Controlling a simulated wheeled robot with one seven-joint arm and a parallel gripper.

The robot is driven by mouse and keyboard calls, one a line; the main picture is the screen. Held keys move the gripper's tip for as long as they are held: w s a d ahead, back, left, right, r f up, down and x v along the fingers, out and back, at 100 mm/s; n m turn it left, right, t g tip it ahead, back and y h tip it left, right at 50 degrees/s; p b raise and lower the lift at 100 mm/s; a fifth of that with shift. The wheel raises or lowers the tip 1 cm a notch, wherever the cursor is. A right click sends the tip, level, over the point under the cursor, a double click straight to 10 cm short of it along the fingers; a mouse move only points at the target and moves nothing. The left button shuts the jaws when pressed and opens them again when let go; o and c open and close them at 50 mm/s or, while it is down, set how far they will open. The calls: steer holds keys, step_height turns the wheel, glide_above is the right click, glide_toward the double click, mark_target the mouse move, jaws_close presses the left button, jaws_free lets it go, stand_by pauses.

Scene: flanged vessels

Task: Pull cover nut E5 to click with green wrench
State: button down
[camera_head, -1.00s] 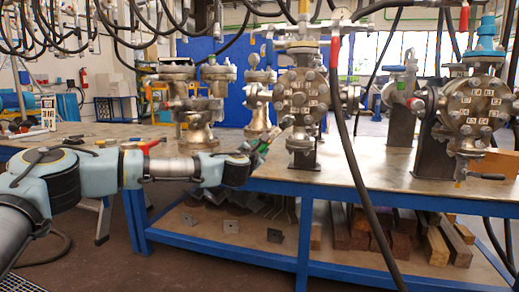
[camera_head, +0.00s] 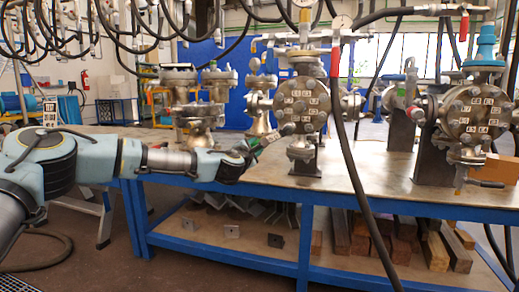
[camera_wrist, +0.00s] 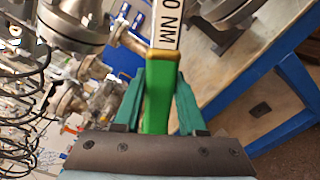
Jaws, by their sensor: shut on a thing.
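My gripper (camera_head: 249,149) is at the front edge of the bench, left of the middle flanged vessel (camera_head: 302,103). In the wrist view its two green fingers (camera_wrist: 157,100) are shut on the handle of the green wrench (camera_wrist: 160,72). A white label ending in "0 NM" shows on the wrench shaft. In the head view the wrench (camera_head: 268,140) points up and right, its far end close to the lower left of the vessel's round cover. Contact with a nut cannot be told. The cover has a ring of nuts with small tags, too small to read, so I cannot single out E5.
A second flanged vessel (camera_head: 477,112) stands at the right, with more fittings (camera_head: 196,110) at the back left. A black hose (camera_head: 352,170) hangs in front of the bench, right of the middle vessel. The blue-framed bench (camera_head: 345,183) has bare top between the vessels.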

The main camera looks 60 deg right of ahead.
steer(key=r+m+p, duration=0.1)
steer(key=w+r+m+p, duration=0.1)
steer(key=r+m, duration=0.1)
steer(key=shift+w+a+r, duration=0.1)
steer(key=shift+a+r, duration=0.1)
steer(key=shift+r, duration=0.1)
steer(key=shift+a+f+b, duration=0.15)
steer(key=shift+a+b, duration=0.15)
steer(key=shift+a, duration=0.05)
steer(key=shift+b+v, duration=0.5)
steer(key=shift+v, duration=1.7)
